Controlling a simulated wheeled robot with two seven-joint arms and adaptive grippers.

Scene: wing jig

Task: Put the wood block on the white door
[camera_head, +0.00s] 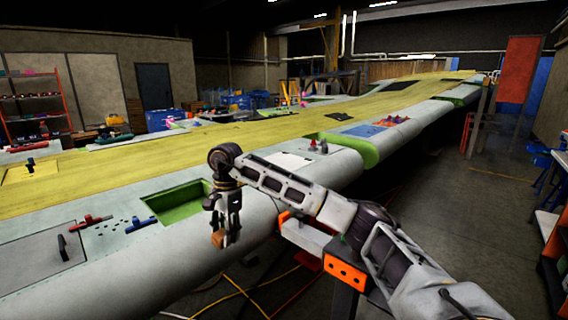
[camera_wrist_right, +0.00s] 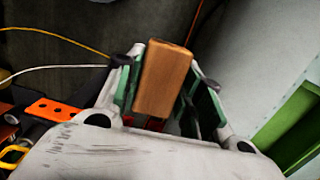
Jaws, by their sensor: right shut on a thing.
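The wood block (camera_wrist_right: 164,82) is an orange-brown rectangular block between the green-padded fingers of my right gripper (camera_wrist_right: 166,95), which is shut on it. In the head view my right gripper (camera_head: 226,232) points down, with the block (camera_head: 217,239) low between its fingertips. It hangs in front of the wing's rounded front edge, near the open green-lined bay. A flat white panel (camera_head: 289,160), which looks like the white door, lies on the wing top beyond my right forearm. My left gripper is not in view.
The open green bay (camera_head: 178,203) is just left of my gripper. Red (camera_head: 90,220) and blue (camera_head: 138,223) tools and a grey panel with a black handle (camera_head: 40,262) lie farther left. Small red items (camera_head: 318,146) stand beside the white panel. An orange bracket (camera_head: 345,273) stands below my arm.

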